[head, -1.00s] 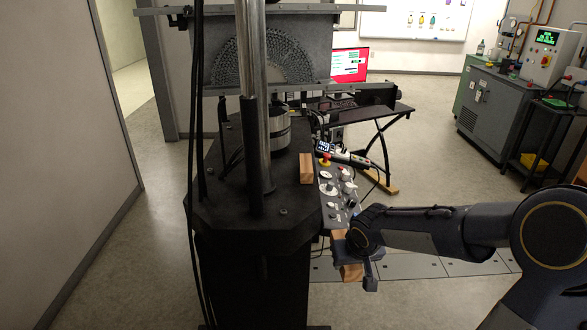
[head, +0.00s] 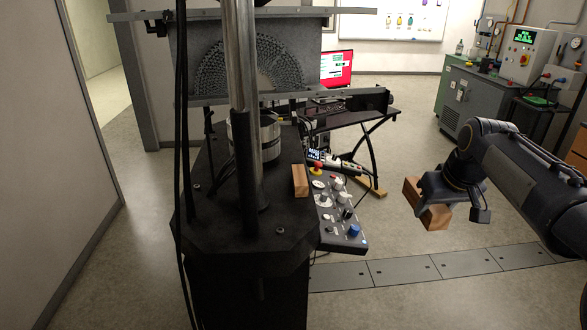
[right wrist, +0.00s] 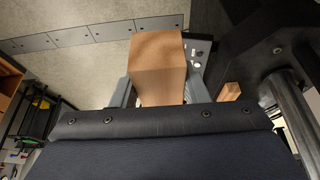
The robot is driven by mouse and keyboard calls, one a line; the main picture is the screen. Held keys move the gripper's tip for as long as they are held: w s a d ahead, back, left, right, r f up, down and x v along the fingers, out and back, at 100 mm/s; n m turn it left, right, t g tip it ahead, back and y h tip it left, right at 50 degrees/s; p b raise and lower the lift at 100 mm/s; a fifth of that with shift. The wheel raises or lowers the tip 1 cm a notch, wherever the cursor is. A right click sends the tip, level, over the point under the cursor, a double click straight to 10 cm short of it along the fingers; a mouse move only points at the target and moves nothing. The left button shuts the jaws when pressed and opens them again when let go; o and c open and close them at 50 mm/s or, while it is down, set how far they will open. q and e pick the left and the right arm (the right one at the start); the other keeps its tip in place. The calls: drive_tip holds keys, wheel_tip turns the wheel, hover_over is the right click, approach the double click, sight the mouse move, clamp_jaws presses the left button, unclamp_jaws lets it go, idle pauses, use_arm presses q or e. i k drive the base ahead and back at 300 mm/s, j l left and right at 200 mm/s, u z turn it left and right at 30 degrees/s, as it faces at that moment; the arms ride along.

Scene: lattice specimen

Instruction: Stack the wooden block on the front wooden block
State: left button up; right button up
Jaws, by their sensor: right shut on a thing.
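My right gripper (head: 447,203) is shut on a wooden block (head: 432,215) and holds it in the air over the floor, right of the black machine. In the right wrist view the held block (right wrist: 157,65) sits between the two grey fingers. Another wooden block (head: 300,180) stands on the machine's black top (head: 265,226), near its right edge beside the control panel. It also shows in the right wrist view (right wrist: 229,92), to the right of the held block and apart from it. My left gripper is not in view.
A control panel (head: 340,222) with knobs juts from the machine's right side. A metal column (head: 242,100) rises from the machine's top. A small desk with a red-lit screen (head: 336,68) stands behind. Open floor lies between the machine and my right arm.

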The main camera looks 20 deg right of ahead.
sight(300, 174)
drive_tip(key=i, duration=1.2)
